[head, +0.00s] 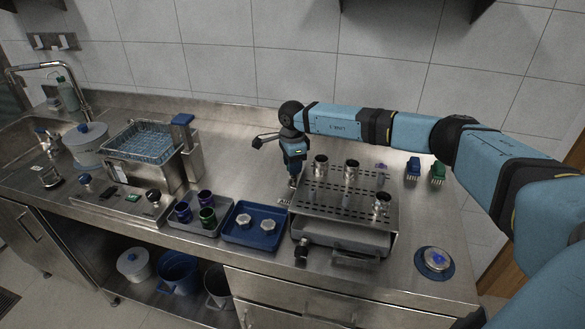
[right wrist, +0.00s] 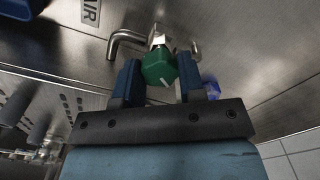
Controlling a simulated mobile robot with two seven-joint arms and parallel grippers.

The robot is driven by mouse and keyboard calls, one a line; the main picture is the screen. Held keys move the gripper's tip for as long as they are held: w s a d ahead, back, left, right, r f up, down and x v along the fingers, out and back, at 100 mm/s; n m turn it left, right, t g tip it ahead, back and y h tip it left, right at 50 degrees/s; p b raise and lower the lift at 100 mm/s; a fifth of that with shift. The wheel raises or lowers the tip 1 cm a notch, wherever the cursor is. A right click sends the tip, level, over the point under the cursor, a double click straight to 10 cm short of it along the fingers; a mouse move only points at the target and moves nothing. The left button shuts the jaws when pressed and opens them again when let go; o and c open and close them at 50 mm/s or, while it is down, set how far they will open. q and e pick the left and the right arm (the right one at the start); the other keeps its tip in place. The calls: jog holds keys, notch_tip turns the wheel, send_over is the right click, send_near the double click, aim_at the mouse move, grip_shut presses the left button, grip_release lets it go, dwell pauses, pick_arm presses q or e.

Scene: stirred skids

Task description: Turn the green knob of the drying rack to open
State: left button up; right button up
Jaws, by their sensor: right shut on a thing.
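The drying rack (head: 335,207) is a perforated steel stand on the counter, with several metal cups on top. The green knob (right wrist: 158,67) shows in the right wrist view, on a metal fitting with a bent pipe beside it. A white line on the knob's face runs at a slant. My right gripper (head: 293,178) points down at the rack's back left corner. In the right wrist view its two blue fingers (right wrist: 157,80) sit on both sides of the knob, shut on it. In the head view the knob is hidden by the gripper. My left gripper is not in view.
An "AIR" label (right wrist: 91,12) is by the fitting. A blue tray (head: 238,236) with two metal pieces lies left of the rack, and a grey tray (head: 182,227) with dark cups beyond it. Two small brushes (head: 413,170) and a round blue-based dish (head: 434,262) are on the right.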

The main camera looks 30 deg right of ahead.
jog(key=shift+n+b, duration=0.4)
jog(key=shift+n, duration=0.6)
jog(key=o, duration=0.7)
jog(key=shift+o, duration=1.1)
jog(key=shift+w+f, duration=0.1)
